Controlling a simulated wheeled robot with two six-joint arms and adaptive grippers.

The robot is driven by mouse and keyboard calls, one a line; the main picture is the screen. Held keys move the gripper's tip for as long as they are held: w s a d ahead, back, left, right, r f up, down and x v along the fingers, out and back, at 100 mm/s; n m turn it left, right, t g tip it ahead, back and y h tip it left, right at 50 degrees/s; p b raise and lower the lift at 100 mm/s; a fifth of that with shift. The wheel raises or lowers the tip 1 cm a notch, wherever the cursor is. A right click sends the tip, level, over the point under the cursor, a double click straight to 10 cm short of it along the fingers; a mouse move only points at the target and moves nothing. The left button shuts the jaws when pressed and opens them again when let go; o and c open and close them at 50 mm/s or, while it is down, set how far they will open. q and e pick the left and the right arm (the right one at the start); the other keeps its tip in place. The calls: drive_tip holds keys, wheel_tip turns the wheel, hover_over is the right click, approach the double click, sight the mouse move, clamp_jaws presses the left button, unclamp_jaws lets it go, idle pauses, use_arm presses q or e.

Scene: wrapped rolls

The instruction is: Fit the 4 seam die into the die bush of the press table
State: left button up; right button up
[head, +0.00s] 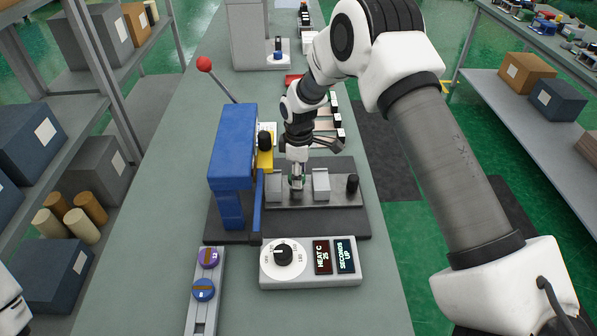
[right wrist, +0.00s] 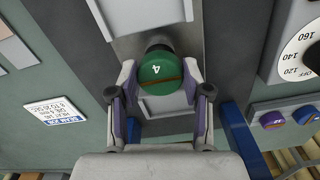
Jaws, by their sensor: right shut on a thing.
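The 4 seam die (right wrist: 162,70) has a round green top with a white 4 and a brown line across it. My right gripper (right wrist: 162,92) is shut on it, one finger on each side. In the head view my right gripper (head: 297,180) points down over the press table (head: 340,203), between two light grey blocks. The die is mostly hidden there by the fingers. I cannot make out the die bush, nor tell whether the die touches the table. My left gripper is out of view.
The blue press frame (head: 232,150) with a red-knobbed lever (head: 204,64) stands left of the gripper. A control box (head: 310,283) with a dial and displays sits in front. A rail (head: 203,318) holds a purple die (head: 208,258) and a blue die (head: 203,290).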

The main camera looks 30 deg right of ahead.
drive_tip(key=shift+f+b, duration=0.55)
drive_tip(key=shift+f, duration=0.5)
drive_tip(key=o, duration=1.5)
wheel_tip(320, 180, up, 12)
drive_tip(key=shift+r, duration=0.1)
drive_tip(key=shift+s, duration=0.1)
